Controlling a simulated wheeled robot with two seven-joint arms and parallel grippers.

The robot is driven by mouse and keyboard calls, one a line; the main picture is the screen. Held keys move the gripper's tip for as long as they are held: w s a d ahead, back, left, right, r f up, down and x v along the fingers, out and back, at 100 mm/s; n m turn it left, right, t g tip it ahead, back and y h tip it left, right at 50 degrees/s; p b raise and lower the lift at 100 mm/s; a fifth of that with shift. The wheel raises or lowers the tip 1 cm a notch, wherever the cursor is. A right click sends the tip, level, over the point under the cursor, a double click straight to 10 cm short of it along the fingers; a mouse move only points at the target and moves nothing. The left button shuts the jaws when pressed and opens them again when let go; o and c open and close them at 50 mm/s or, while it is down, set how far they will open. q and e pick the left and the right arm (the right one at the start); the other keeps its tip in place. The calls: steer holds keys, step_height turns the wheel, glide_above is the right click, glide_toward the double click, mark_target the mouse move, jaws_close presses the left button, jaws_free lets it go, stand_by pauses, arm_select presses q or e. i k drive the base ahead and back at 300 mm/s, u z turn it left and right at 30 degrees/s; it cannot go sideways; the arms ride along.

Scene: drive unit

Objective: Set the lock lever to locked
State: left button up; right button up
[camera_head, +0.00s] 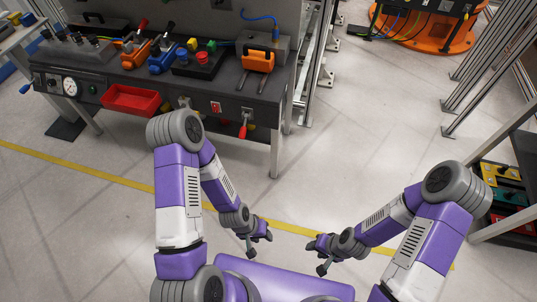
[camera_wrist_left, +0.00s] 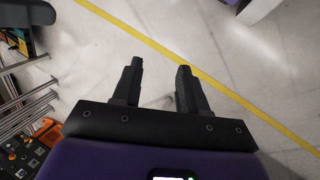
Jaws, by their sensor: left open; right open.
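A red-handled lever (camera_head: 243,130) sits on the front panel of the grey workbench (camera_head: 185,87), near its right end, with the handle pointing down. It looks like the lock lever, but its label is too small to read. My left gripper (camera_head: 260,243) is open and empty over the floor, well in front of and below the bench. It also shows open in the left wrist view (camera_wrist_left: 160,65), with only floor and a yellow line between its fingers. My right gripper (camera_head: 317,257) is open and empty, to the right of the left one and far from the lever.
A red bin (camera_head: 131,99), a gauge (camera_head: 70,86) and a red switch (camera_head: 215,107) are on the bench front. Orange and blue toggle clamps and an orange-handled device (camera_head: 258,60) stand on top. A rack (camera_head: 505,190) is at right. Floor between is clear.

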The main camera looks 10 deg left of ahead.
mark_target(243, 132)
steer(key=i, duration=1)
steer(key=u, duration=0.1)
